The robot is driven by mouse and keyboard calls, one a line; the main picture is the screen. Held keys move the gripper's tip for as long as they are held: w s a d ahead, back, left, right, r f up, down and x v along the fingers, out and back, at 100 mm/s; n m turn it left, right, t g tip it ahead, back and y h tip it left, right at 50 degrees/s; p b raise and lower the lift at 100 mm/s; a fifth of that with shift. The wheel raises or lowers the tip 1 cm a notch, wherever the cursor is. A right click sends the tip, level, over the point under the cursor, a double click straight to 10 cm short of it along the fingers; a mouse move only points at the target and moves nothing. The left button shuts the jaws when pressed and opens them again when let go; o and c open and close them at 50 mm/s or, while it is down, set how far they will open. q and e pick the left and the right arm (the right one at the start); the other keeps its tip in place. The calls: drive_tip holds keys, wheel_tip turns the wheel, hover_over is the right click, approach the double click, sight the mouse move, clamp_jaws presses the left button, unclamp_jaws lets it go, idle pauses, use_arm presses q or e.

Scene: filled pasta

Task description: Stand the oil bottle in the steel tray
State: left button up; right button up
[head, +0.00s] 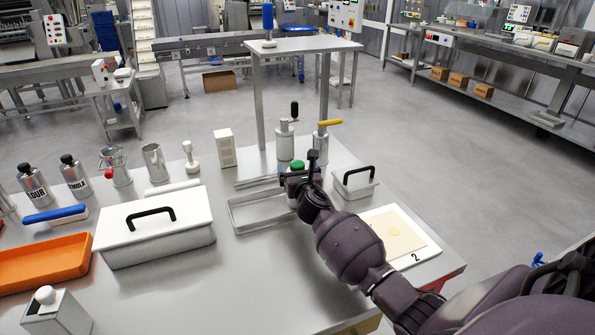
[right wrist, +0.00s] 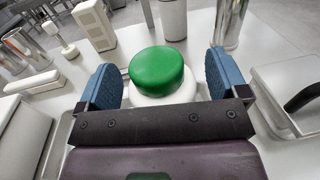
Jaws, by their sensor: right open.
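The oil bottle, white with a round green cap (right wrist: 157,72), is upright between the fingers of my right gripper (right wrist: 163,80). In the head view its green cap (head: 297,165) shows just behind my right gripper (head: 296,178). The gripper is open, with one blue finger pad on each side of the bottle and a gap at each. The shallow steel tray (head: 258,208) lies on the table, and the bottle is at its right end. The bottle's base is hidden, so I cannot tell whether it rests on the tray floor. My left gripper is not in view.
A white lidded box (head: 155,240) stands left of the tray. A smaller lidded box (head: 354,186) is close on the right. Steel canisters (head: 285,143) stand behind, under a raised shelf (head: 300,46).

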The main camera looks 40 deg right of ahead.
drive_tip(key=p+v, duration=0.2)
drive_tip(key=v, duration=1)
idle(0.3)
